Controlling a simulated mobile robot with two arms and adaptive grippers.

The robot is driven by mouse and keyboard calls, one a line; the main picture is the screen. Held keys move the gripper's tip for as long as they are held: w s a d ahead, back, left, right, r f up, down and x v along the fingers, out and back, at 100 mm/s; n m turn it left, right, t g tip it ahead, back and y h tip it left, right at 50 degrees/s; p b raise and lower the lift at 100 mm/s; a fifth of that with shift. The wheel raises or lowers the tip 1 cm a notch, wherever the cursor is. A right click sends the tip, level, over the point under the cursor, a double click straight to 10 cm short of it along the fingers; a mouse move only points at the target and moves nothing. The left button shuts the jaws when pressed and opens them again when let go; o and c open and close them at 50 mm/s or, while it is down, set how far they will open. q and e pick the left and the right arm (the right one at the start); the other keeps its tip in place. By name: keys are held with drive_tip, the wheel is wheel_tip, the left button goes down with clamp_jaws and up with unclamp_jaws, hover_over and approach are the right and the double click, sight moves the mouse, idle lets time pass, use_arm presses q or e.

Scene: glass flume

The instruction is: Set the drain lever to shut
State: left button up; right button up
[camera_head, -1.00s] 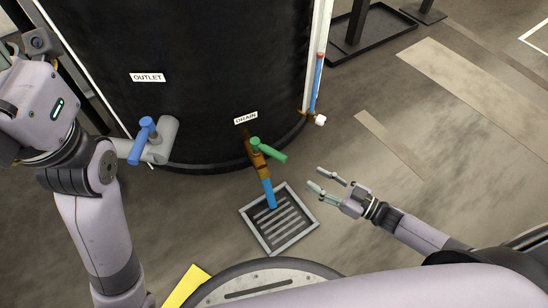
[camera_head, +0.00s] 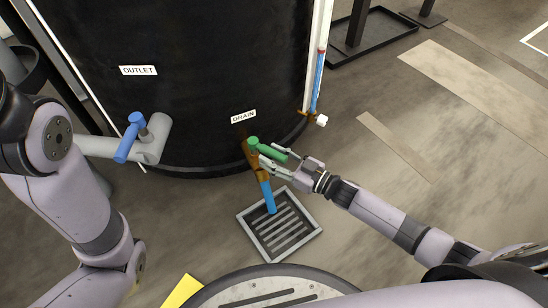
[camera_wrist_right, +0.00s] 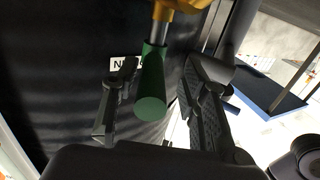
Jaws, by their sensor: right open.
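The green drain lever (camera_head: 271,150) sits on a brass valve (camera_head: 254,158) low on the black tank, under the DRAIN label (camera_head: 243,117). Its handle points right and toward me, across the line of the pipe. My right gripper (camera_head: 272,160) is open at the lever. In the right wrist view the green handle (camera_wrist_right: 151,88) lies between the two open fingers (camera_wrist_right: 155,108), with a gap visible on the right; contact on the left is unclear. My left arm shows at the left, but its gripper is out of view.
A blue outlet lever (camera_head: 130,137) on a grey pipe (camera_head: 155,140) is at the left. A blue hose (camera_head: 268,196) drops from the valve to a floor grate (camera_head: 303,235). A sight tube (camera_head: 318,82) stands right of the drain.

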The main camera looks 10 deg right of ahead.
clamp_jaws()
idle(0.5)
idle(0.3)
